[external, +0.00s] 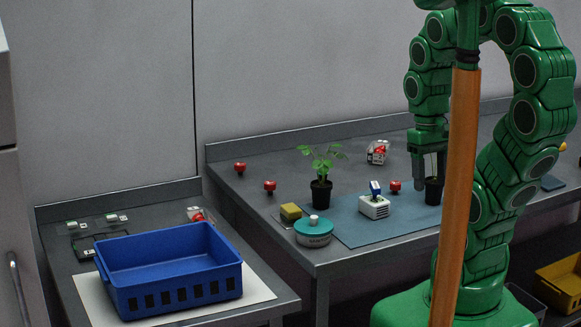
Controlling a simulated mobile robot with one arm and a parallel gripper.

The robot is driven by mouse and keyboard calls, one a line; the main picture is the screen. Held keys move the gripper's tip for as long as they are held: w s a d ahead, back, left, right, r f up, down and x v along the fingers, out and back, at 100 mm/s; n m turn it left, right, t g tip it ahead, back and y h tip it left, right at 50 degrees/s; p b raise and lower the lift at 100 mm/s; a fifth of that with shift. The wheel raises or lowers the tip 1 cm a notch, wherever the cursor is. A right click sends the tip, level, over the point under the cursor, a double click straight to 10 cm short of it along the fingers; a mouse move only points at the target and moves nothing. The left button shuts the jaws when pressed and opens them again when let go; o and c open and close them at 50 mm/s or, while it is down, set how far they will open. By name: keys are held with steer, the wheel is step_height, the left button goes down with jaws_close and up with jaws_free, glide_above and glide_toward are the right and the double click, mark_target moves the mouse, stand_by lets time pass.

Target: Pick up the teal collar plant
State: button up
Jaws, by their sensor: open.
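A leafy green plant in a black pot (320,192) stands upright near the middle of the right-hand table. A second black pot (433,191) stands to its right, directly below my gripper (430,172); its plant is mostly hidden by my gripper and an orange-brown post. I cannot make out a teal collar on either pot. My gripper points down, open, with its fingers around or just above the second pot; I cannot tell whether they touch it.
A blue mat (375,232) carries a white box-like device (374,207). Red knobs (270,186) are scattered around. A blue crate (170,290) sits on the left table. The orange-brown post (456,200) blocks part of the view.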

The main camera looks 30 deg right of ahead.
steer(key=shift+c, duration=1.1)
steer(key=w+a+r+m+y, duration=0.1)
steer(key=w+a+m+y, duration=0.2)
steer(key=w, duration=0.5)
steer(key=w+a+r+m+y, duration=0.1)
steer(key=w+a+y, duration=0.1)
steer(key=w+a, duration=0.4)
steer(key=m+t+y, duration=0.6)
steer(key=m+y, duration=0.2)
steer(key=m, duration=1)
glide_above(321, 173)
steer(key=s+d, duration=0.2)
steer(key=d, duration=0.7)
steer(key=f, duration=1.4)
steer(key=shift+w+a+f, duration=0.1)
steer(key=shift+w+a, duration=0.1)
steer(key=shift+x, duration=3.85)
steer(key=shift+w+d+f, duration=0.1)
steer(key=shift+w+f, duration=0.05)
